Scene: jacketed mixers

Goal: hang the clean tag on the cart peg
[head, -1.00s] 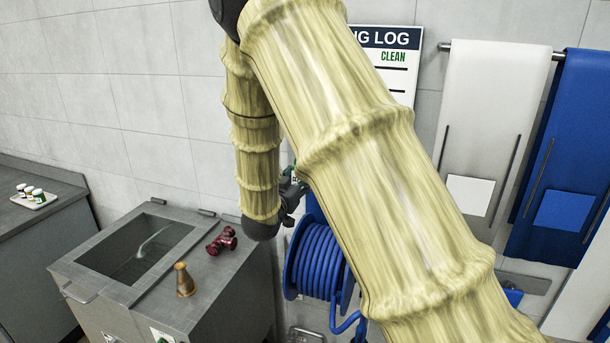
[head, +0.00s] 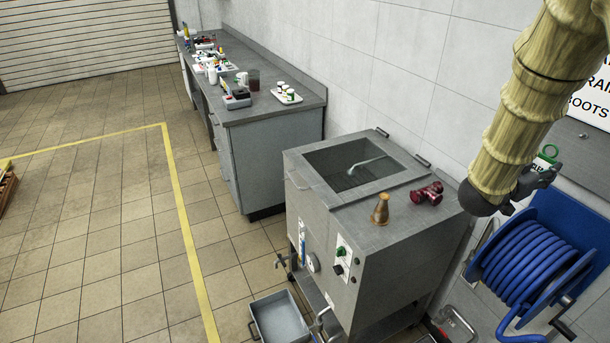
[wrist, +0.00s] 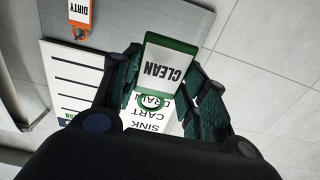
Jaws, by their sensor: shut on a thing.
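The clean tag (wrist: 170,70), white with a green border and a green ring, shows in the wrist view between the fingers of my gripper (wrist: 162,62), which is shut on it. In the head view my gripper (head: 540,178) is at the right, above the blue hose reel. A dirty tag (wrist: 80,14) with an orange ring hangs at the upper left of the wrist view.
The blue hose reel (head: 530,262) is close below my gripper. A bench (head: 262,128) stands behind. Open floor lies left.

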